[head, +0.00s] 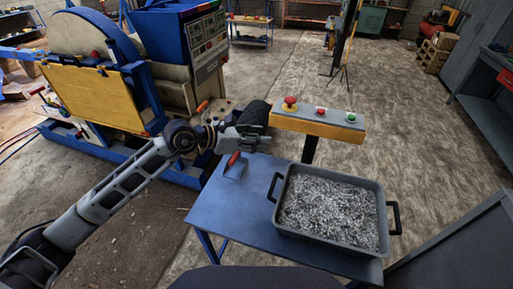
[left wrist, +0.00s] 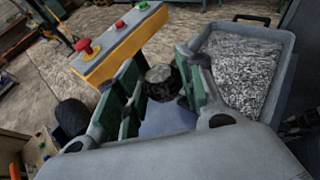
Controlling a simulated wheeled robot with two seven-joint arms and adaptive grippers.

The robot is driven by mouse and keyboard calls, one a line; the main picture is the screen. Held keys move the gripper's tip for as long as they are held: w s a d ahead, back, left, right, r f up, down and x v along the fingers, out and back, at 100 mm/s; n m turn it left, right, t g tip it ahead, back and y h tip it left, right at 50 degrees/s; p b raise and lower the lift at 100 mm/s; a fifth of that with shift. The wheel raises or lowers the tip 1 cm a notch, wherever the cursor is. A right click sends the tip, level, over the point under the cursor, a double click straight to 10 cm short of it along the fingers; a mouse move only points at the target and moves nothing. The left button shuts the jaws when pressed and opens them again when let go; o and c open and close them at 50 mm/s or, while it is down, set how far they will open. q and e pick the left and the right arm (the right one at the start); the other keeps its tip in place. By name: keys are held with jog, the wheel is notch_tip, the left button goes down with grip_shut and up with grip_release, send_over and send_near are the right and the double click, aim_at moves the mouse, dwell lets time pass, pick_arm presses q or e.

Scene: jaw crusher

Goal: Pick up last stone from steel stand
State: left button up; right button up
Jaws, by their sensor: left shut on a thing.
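My left gripper (head: 250,139) is over the far left part of the blue steel stand (head: 212,208). In the left wrist view, the left gripper (left wrist: 163,82) is shut on a dark, rough stone (left wrist: 160,76) between its green-backed fingers. The blue stand top shows below the stone in that view. Whether the stone is clear of the stand is hard to tell. In the head view the gripper largely hides the stone. My right gripper is not in view.
A grey tray of crushed gravel (head: 379,241) with black handles sits on the right of the stand. A yellow control box (head: 318,124) with a red button stands behind it. The blue and yellow crusher (head: 105,98) is at left. A small red-handled tool (head: 233,160) lies near the gripper.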

pick_arm(q)
jog(key=shift+r, duration=0.4)
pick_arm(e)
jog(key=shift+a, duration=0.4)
